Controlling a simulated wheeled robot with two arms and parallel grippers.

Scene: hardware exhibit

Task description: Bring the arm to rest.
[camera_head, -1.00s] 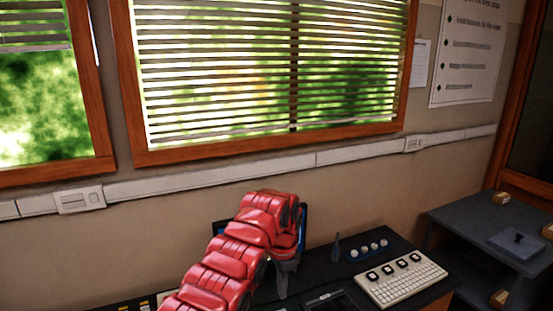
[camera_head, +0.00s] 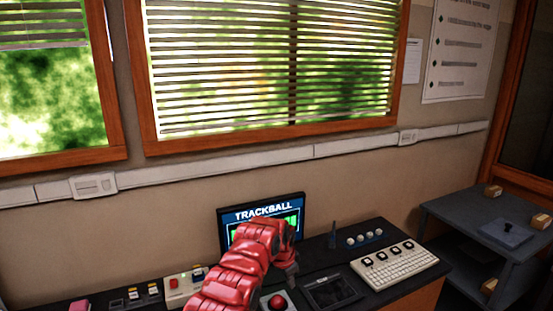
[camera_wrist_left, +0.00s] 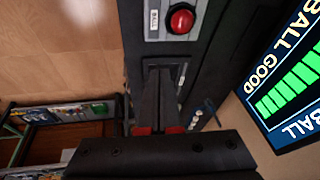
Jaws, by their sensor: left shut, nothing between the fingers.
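My red left arm comes in from the bottom of the head view and ends in my left gripper (camera_head: 291,271), which is above the dark console (camera_head: 335,262). In the left wrist view my left gripper (camera_wrist_left: 160,72) is shut, with its dark fingers together and nothing between them. The red trackball (camera_head: 277,302) is just below the gripper in the head view, and it also shows beyond the fingertips in the left wrist view (camera_wrist_left: 181,19). My right gripper is not in view.
A screen reading TRACKBALL (camera_head: 230,217) with green bars stands behind my arm, partly hidden by it. A white keyboard (camera_head: 400,270) and several knobs sit on the console to the right. A red-button box (camera_head: 178,284) is to the left. A grey shelf (camera_head: 470,220) stands at far right.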

